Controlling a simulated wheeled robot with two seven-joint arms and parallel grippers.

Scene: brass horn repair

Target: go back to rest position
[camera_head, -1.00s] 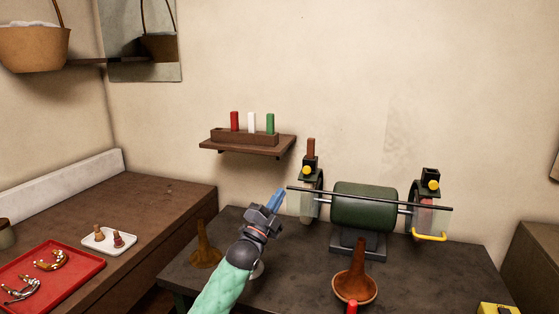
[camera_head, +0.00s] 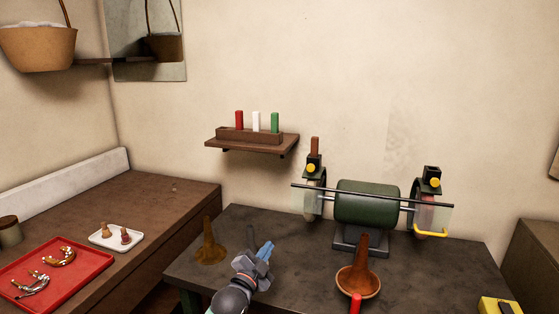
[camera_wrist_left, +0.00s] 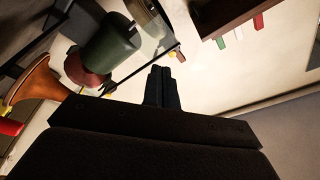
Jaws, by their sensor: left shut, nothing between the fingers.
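My left gripper (camera_head: 264,252) is in the head view, low over the dark workbench (camera_head: 455,262), between a dull brass horn bell (camera_head: 209,248) on its left and a brown funnel-shaped piece (camera_head: 358,278) on its right. Its blue-tipped fingers are closed together with nothing between them. In the left wrist view the shut fingers (camera_wrist_left: 162,88) show dark at the centre, apart from the green grinder motor (camera_wrist_left: 108,45). My right gripper is not in view.
A green bench grinder (camera_head: 366,205) with a long rod stands at the back of the bench. A wall shelf (camera_head: 250,146) holds red, white and green sticks. A red tray (camera_head: 60,280) and white dish (camera_head: 116,238) lie on the left counter. A yellow box (camera_head: 499,306) sits front right.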

